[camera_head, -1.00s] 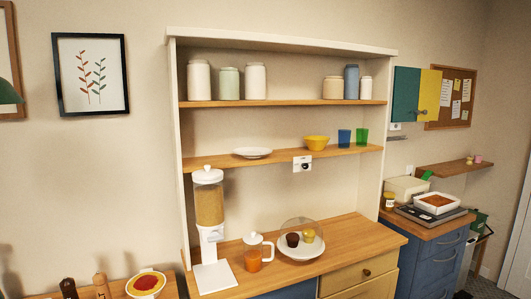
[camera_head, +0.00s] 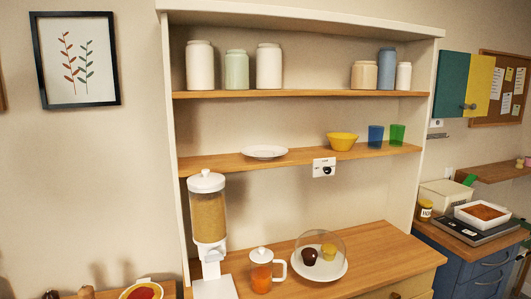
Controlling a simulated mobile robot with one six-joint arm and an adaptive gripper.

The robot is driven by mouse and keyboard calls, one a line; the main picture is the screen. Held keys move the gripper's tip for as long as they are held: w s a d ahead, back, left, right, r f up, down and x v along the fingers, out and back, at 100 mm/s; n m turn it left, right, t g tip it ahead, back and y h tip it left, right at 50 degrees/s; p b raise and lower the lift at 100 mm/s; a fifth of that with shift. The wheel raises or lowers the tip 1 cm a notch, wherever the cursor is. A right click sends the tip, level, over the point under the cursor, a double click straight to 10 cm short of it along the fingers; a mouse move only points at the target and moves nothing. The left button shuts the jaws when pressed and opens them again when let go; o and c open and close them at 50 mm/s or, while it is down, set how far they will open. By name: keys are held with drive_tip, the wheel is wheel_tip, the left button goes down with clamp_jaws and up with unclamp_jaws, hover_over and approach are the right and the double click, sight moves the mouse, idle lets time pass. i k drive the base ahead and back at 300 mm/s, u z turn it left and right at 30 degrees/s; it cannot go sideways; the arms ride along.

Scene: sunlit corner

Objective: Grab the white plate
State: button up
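A white plate (camera_head: 265,152) lies flat on the middle wooden shelf of the hutch, left of a yellow bowl. Another white plate (camera_head: 328,275) stands on the counter below, with a dark muffin and a yellow muffin on it under a clear dome. My gripper is not in view.
The middle shelf (camera_head: 225,163) also holds a yellow bowl (camera_head: 342,141), a blue cup (camera_head: 375,136) and a green cup (camera_head: 397,134). Several jars stand on the shelf above. A cereal dispenser (camera_head: 209,225) and a teapot (camera_head: 262,271) stand on the counter at left.

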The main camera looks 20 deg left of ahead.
sight(261, 152)
drive_tip(key=u, duration=0.3)
drive_tip(key=i, duration=0.85)
drive_tip(key=u, duration=0.45)
